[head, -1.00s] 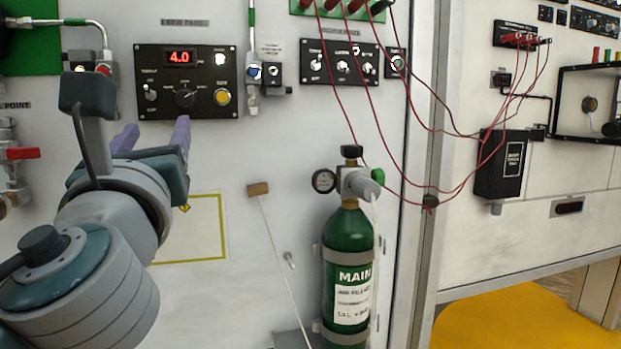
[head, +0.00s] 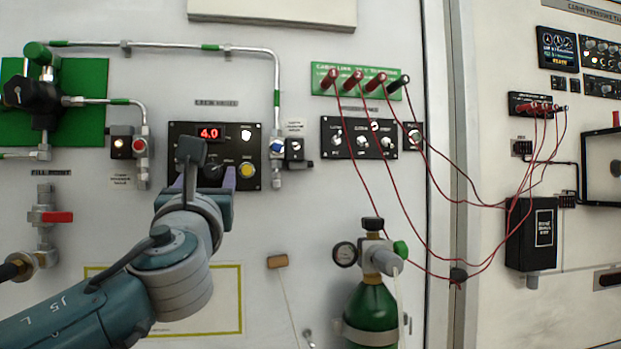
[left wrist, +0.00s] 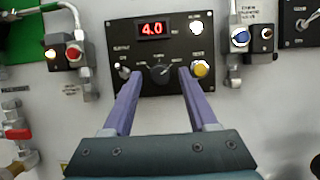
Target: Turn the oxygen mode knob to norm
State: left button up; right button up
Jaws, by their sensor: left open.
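The black crew panel (head: 250,135) on the wall has a red 4.0 display. At its lower middle is a dark rotary knob (left wrist: 160,72); its surrounding labels are too small to read surely, and so is its setting. A small silver switch (left wrist: 123,72) is to its left and a yellow button (left wrist: 201,69) to its right. My left gripper (head: 210,178) is in front of the panel, open and empty. In the left wrist view its purple fingers appear on either side of the knob; I cannot tell whether they touch it. My right gripper is not in view.
Pipes with a blue-capped valve (head: 276,146) are close right of the panel, and a red-capped valve (head: 138,145) is at its left. A green cylinder (head: 371,310) is below.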

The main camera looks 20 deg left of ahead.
pick_arm(q)
grip_shut()
dwell(0.4)
